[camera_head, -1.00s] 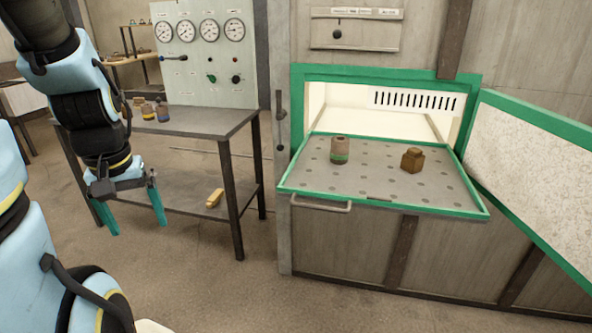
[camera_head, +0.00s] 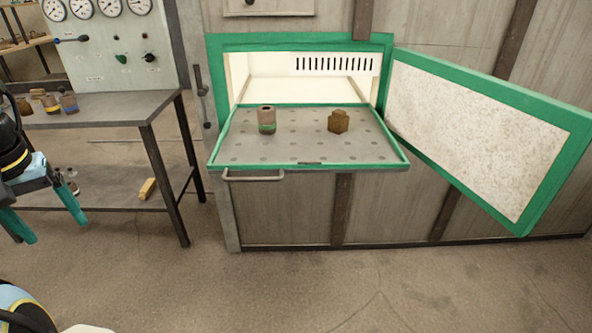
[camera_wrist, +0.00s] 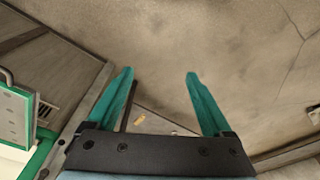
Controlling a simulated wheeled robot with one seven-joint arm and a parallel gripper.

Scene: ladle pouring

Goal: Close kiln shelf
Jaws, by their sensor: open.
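The kiln shelf (camera_head: 300,150) is a grey perforated tray with a green rim, pulled out of the lit kiln opening. A grey bar handle (camera_head: 254,177) is on its front edge at the left. A cylinder with a green band (camera_head: 266,120) and a brown block (camera_head: 338,121) stand on it. The green-framed kiln door (camera_head: 476,125) is swung open to the right. My gripper (camera_head: 50,228) is open and empty at the far left, well apart from the shelf. In the wrist view its two teal fingers (camera_wrist: 160,95) are spread, and part of the shelf (camera_wrist: 15,115) shows at the left edge.
A metal table (camera_head: 110,108) with small jars (camera_head: 68,102) stands left of the kiln, below a gauge panel (camera_head: 105,55). A yellow block (camera_head: 147,188) lies on its lower level. The floor (camera_head: 330,285) in front of the kiln is clear.

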